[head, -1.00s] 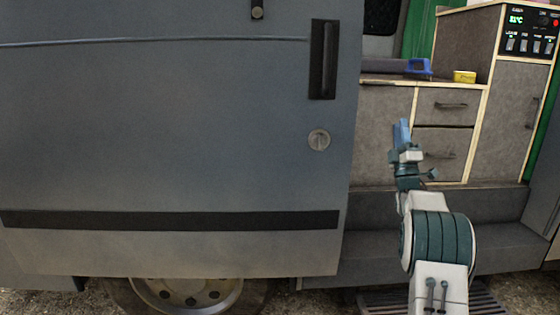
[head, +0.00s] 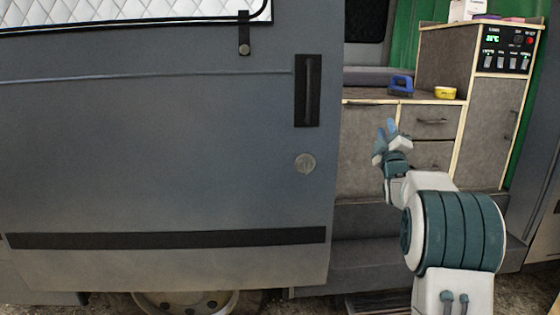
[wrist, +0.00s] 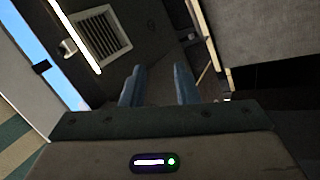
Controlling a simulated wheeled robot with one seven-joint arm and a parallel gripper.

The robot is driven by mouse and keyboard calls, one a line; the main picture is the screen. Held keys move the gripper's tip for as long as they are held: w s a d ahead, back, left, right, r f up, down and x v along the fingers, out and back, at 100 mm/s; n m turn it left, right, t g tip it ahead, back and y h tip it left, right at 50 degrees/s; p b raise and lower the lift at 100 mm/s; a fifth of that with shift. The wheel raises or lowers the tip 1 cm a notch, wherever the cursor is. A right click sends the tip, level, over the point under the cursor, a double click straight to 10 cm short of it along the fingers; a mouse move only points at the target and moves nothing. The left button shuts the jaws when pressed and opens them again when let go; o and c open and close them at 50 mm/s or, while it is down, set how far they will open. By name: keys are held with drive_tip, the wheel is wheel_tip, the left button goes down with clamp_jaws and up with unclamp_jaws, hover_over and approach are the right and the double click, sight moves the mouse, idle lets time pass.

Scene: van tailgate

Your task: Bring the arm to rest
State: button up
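My gripper (head: 384,141) is raised in front of the van's side opening, just right of the sliding door's edge in the head view. In the wrist view, the two blue fingers of my gripper (wrist: 159,86) stand apart with nothing between them. The gripper is open and empty. It appears clear of the cabinet and the door, though its exact distance from them is hard to tell. My arm bends up from the lower right of the head view.
The grey sliding door (head: 180,160) fills the left. Behind the arm are a cabinet with drawers (head: 432,122), a blue object (head: 401,85), a yellow tub (head: 445,92) and a control panel (head: 506,50). A step (head: 350,252) lies below. A vent (wrist: 100,36) shows in the wrist view.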

drive_tip(key=s+a+r+m+g+y+p, duration=0.1)
drive_tip(key=s+a+r+m+g+p, duration=0.3)
drive_tip(key=s+p, duration=0.4)
drive_tip(key=s+a+r+m+g+p, duration=0.2)
drive_tip(key=s+a+m+g+p, duration=0.15)
drive_tip(key=s+g+p, duration=0.3)
drive_tip(key=s+a+m+g+p, duration=0.1)
drive_tip(key=s+p, duration=0.4)
drive_tip(key=s, duration=0.6)
drive_tip(key=s+a+m+g+y+p, duration=0.1)
drive_tip(key=s+a+g+p, duration=0.3)
drive_tip(key=s, duration=0.7)
drive_tip(key=s+a+f+m+g+y+p, duration=0.1)
drive_tip(key=s+g+p, duration=0.4)
drive_tip(key=s, duration=0.6)
drive_tip(key=shift+a+m+p, duration=0.55)
drive_tip(key=shift+a+p, duration=0.15)
drive_tip(key=shift+a, duration=0.3)
